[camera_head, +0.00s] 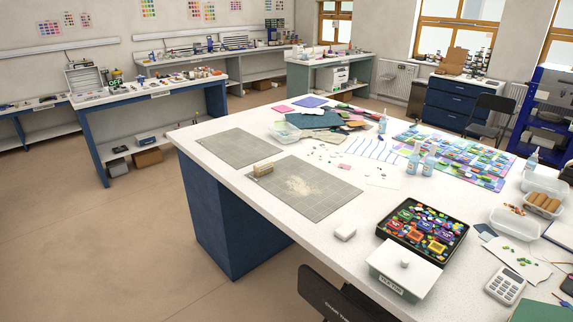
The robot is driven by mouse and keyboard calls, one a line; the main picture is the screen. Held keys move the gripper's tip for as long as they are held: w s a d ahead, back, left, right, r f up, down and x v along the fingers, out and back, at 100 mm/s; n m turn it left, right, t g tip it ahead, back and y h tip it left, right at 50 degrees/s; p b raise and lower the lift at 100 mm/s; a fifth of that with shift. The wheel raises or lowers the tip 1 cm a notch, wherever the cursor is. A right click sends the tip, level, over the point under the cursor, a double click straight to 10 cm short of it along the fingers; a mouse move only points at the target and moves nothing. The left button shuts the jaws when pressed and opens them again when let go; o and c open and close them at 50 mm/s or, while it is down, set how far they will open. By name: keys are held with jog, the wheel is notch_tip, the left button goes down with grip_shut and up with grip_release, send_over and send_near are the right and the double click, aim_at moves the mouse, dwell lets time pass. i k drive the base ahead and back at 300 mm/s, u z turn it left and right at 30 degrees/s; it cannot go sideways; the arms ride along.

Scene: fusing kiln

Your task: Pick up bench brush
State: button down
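A small tan, block-shaped item with a pale lower side, which looks like the bench brush (263,169), lies near the far left corner of a grey gridded cutting mat (325,207). The mat lies on the large white worktable (225,170). Pale dust or crumbs are spread over the middle of the mat, to the right of the brush. Nothing touches the brush from above, and its top and near side are visible. My gripper is not in view.
A second grey mat (236,147) lies just behind. A dark lettered panel (340,296) rises at the table's near edge. Floor is open at left.

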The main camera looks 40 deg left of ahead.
aim_at(265, 167)
jog(key=u, duration=2.95)
jog(key=k, duration=0.95)
jog(key=z, duration=1)
jog(key=i, duration=1)
